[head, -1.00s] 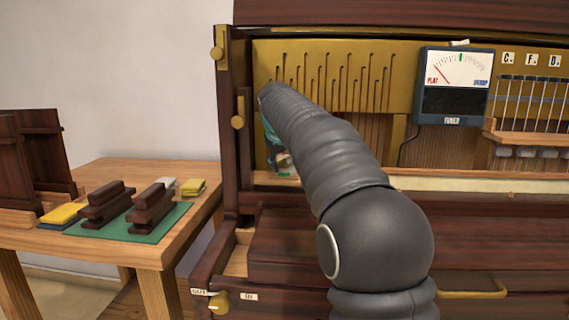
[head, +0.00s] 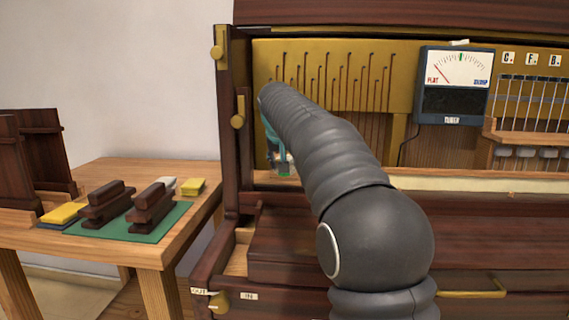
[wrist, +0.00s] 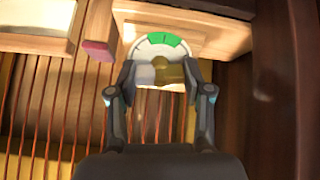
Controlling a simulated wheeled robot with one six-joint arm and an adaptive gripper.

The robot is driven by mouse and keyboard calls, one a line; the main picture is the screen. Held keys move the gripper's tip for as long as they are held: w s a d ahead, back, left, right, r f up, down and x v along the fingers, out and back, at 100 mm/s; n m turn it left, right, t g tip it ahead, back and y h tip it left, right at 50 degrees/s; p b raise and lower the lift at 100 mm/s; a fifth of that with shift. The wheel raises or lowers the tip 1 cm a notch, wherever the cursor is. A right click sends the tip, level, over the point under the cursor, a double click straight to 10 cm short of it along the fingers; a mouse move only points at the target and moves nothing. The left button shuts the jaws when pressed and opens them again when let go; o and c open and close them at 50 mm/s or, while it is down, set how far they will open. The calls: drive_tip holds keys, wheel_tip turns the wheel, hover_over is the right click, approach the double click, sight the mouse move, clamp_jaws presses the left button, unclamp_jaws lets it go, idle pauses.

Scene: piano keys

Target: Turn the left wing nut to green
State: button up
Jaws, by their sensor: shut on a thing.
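In the wrist view, a brass wing nut (wrist: 171,73) sits in front of a round white dial (wrist: 132,54) with a green section (wrist: 160,40) at its upper edge. A grey block-like part lies beside the brass at its left. My gripper (wrist: 158,75) is shut on the wing nut, one finger on each side. The fingers cover parts of the dial's sides. In the head view, my gripper (head: 279,160) shows low at the left end of the strings, mostly behind my arm. The wing nut cannot be made out there.
A tuner (head: 453,85) with its needle toward FLAT hangs at right. A dark wooden post (head: 229,130) stands close left of my gripper. A side table (head: 150,255) at left holds dark wooden blocks on a green mat (head: 176,222) and yellow pads.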

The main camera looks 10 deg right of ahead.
drive_tip(key=shift+m, duration=1.9)
drive_tip(key=m, duration=0.3)
drive_tip(key=o, duration=1)
drive_tip(key=shift+o, duration=0.2)
drive_tip(key=shift+r, duration=0.1)
drive_tip(key=p+v, duration=0.3)
drive_tip(key=v, duration=0.8)
